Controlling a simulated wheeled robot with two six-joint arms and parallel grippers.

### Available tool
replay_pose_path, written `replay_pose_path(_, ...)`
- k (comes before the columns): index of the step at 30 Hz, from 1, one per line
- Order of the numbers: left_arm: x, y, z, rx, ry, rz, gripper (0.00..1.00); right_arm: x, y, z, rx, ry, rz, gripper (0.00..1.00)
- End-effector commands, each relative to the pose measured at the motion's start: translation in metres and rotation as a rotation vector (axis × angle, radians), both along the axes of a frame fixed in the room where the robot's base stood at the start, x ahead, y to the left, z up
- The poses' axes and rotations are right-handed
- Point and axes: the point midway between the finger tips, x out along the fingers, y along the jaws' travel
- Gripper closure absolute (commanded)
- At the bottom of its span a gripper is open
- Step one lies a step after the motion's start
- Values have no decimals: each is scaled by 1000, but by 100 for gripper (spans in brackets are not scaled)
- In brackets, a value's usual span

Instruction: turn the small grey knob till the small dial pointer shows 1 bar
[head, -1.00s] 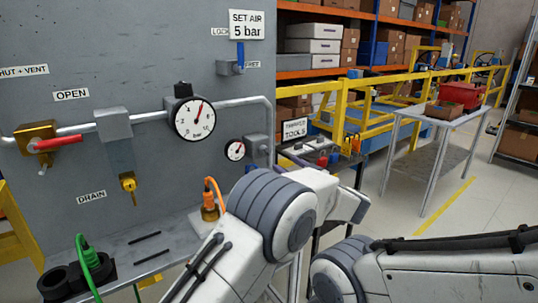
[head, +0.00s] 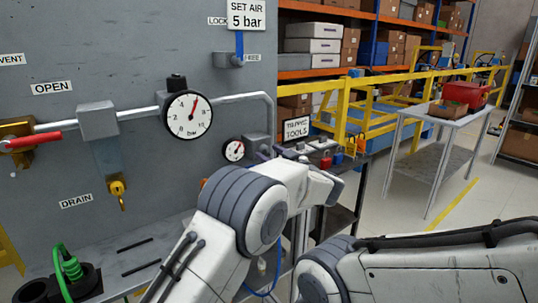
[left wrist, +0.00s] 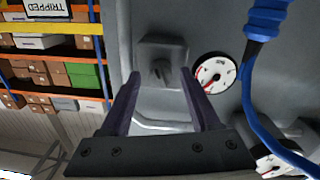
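The small dial (head: 233,150) is on the grey panel, white-faced with a red pointer towards its upper right. I cannot read its value. In the left wrist view, which is turned over, the dial (left wrist: 214,76) sits just right of my fingers. The small grey knob (left wrist: 160,70) stands out from a square grey block, seen between the fingertips. My left gripper (left wrist: 160,76) is open with its two dark fingers pointing towards the block, one on each side of the knob; contact is not clear. In the head view my left gripper (head: 268,152) is partly hidden by my arm. My right gripper is out of view.
A larger dial (head: 188,116) and a pipe are on the panel left of the small dial. A blue hose (left wrist: 262,90) hangs close on the right in the wrist view. A tool bench with a sign (head: 297,128) is beside the panel.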

Motion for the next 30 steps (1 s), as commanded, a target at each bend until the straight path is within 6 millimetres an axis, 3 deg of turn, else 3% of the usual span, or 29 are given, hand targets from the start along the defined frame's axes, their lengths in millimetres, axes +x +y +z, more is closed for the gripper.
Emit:
replay_pose_path(1,0,0,0,0,0,0,60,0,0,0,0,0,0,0)
replay_pose_path(4,0,1,0,0,0,1,98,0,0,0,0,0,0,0)
replay_pose_path(5,0,1,0,0,0,0,100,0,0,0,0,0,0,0)
replay_pose_path(17,0,2,-1,-51,-37,2,100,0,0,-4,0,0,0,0)
replay_pose_path(30,0,2,-3,-334,-243,2,100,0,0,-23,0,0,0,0)
